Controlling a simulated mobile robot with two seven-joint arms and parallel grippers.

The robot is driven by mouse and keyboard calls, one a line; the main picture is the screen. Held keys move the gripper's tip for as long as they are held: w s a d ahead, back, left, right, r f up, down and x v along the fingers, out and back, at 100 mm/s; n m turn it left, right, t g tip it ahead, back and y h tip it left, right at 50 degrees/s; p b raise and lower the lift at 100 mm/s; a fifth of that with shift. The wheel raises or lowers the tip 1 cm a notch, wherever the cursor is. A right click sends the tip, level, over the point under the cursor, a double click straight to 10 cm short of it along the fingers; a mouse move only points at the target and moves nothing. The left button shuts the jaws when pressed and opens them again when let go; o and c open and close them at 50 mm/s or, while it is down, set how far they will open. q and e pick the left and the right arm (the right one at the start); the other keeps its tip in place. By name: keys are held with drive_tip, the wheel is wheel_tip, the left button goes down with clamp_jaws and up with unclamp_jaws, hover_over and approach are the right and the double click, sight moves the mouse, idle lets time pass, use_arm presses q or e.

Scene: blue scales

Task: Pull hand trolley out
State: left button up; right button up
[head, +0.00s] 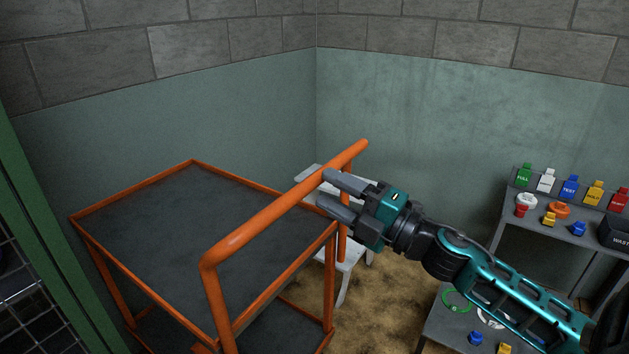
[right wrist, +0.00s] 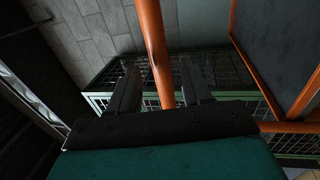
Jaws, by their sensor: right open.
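The hand trolley has an orange tubular frame and a dark grey deck (head: 190,215). It stands at left and centre in the head view. Its raised orange handle bar (head: 270,222) runs from the lower middle up to the right. My right gripper (head: 322,190) is open at the far right part of the bar, its fingers pointing left towards it. In the right wrist view the orange handle bar (right wrist: 153,45) passes between the two open fingers (right wrist: 160,88). I cannot tell whether they touch it. My left gripper is not in view.
A white chair (head: 345,262) stands behind the trolley near the corner. A green frame with mesh (head: 40,215) stands close at left. The walls meet behind the trolley.

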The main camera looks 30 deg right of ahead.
sight(314, 182)
drive_tip(key=shift+x, duration=2.15)
clamp_jaws()
